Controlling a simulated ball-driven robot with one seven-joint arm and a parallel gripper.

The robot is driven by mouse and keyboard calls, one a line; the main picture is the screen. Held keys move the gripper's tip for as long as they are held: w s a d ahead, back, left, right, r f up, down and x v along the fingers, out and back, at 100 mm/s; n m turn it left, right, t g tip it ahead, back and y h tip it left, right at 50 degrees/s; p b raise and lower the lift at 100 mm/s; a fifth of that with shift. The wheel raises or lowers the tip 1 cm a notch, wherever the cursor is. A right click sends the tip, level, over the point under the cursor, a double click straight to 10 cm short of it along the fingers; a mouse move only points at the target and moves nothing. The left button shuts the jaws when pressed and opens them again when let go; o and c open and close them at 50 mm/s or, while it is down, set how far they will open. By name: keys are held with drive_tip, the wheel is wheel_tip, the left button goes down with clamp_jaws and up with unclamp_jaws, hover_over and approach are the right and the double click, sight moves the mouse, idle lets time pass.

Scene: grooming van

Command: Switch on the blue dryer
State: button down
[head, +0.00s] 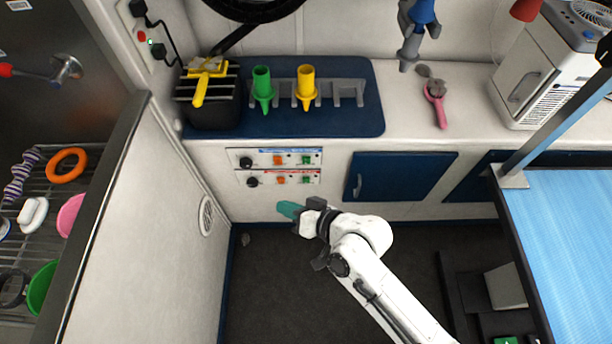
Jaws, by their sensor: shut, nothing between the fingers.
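Two control strips sit on the white cabinet front. The upper strip (262,155) has blue markings, a black knob (246,162), an orange switch (278,160) and a green switch (306,160). The lower strip (266,176) has red markings and the same kinds of controls. Switch positions are too small to tell. A blue nozzle-like part (422,12) hangs in a grey holder at the top; I cannot tell whether it belongs to the blue dryer. My gripper (282,207), with teal fingers, is shut and empty, below the lower strip and apart from both strips.
The counter above holds a blue mat (350,122) with green (262,88) and yellow (306,88) nozzles on a grey rack. A white partition (140,220) stands left. A blue-topped table (575,240) stands right. Dark floor (285,290) is open below my gripper.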

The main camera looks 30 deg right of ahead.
sight(306, 160)
drive_tip(key=w+f+m+t+h+b, duration=0.3)
drive_tip(key=w+f+m+t+b, duration=0.35)
drive_tip(key=m, duration=0.25)
drive_tip(key=s+d+f+m+h+b, duration=0.3)
drive_tip(key=d+f+m+h+b, duration=0.3)
drive_tip(key=f+m+h, duration=0.4)
drive_tip(key=m+g+h+b, duration=0.1)
drive_tip(key=m+h, duration=0.1)
drive_tip(key=shift+s+d+h, duration=0.25)
drive_tip(key=shift+s+h, duration=0.1)
drive_tip(key=shift+h, duration=0.05)
drive_tip(key=b+x, duration=0.2)
drive_tip(key=x, duration=1.2)
